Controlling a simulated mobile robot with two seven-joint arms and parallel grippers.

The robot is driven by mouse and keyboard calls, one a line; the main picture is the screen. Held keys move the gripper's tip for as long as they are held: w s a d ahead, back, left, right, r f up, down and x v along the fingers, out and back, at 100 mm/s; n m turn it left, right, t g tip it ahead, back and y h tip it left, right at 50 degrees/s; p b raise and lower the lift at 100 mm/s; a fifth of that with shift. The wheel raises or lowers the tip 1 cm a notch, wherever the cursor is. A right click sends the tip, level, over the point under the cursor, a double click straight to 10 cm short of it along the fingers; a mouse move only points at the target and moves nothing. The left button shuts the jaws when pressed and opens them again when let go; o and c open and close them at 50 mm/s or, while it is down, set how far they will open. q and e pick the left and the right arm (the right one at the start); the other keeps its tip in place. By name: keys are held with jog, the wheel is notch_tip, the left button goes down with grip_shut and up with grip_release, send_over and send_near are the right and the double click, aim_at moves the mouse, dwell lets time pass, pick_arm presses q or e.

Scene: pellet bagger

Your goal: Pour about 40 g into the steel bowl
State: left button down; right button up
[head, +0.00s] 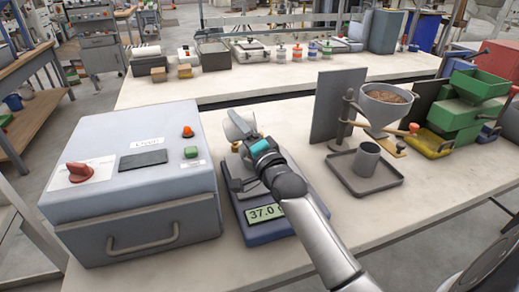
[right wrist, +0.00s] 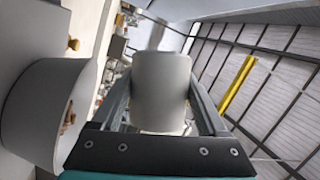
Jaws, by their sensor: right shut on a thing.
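My right gripper (head: 247,140) is shut on a grey cup (head: 238,124) and holds it tilted above the scale (head: 265,213), whose display reads 37.0 g. In the right wrist view the cup (right wrist: 160,90) sits between the two fingers. A wide pale grey round vessel, seemingly the steel bowl (right wrist: 40,100), is beside it at the left of that view, with a few brown pellets visible inside. In the head view my gripper and arm largely hide the bowl on the scale. Whether pellets are falling cannot be seen. My left gripper is not in view.
A grey box machine (head: 140,190) with a red knob stands left of the scale. To the right, a funnel hopper (head: 385,105) with brown pellets is above another grey cup (head: 366,160) on a tray (head: 385,182). A green machine (head: 470,100) stands further right.

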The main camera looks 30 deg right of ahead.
jog(key=shift+s+d+r+m+t+h, duration=0.15)
jog(key=shift+r+m+t, duration=0.1)
jog(key=shift+m, duration=0.35)
jog(key=shift+w+d+r+m+t+h, duration=0.15)
jog(key=shift+r+m+t, duration=0.1)
jog(key=shift+m, duration=0.35)
dwell(2.0)
jog(key=shift+s, duration=0.15)
jog(key=shift+s+d+r+m+t+h+b, duration=0.15)
jog(key=shift+m+h+b, duration=0.1)
jog(key=shift+m, duration=0.4)
jog(key=shift+d+r+m+t+h+b, duration=0.1)
jog(key=shift+r+m+t+h+b, duration=0.15)
jog(key=shift+m, duration=0.35)
jog(key=shift+s+d+r+m+t+h+b, duration=0.15)
jog(key=shift+m+h, duration=0.15)
jog(key=shift+m, duration=0.35)
dwell(2.4)
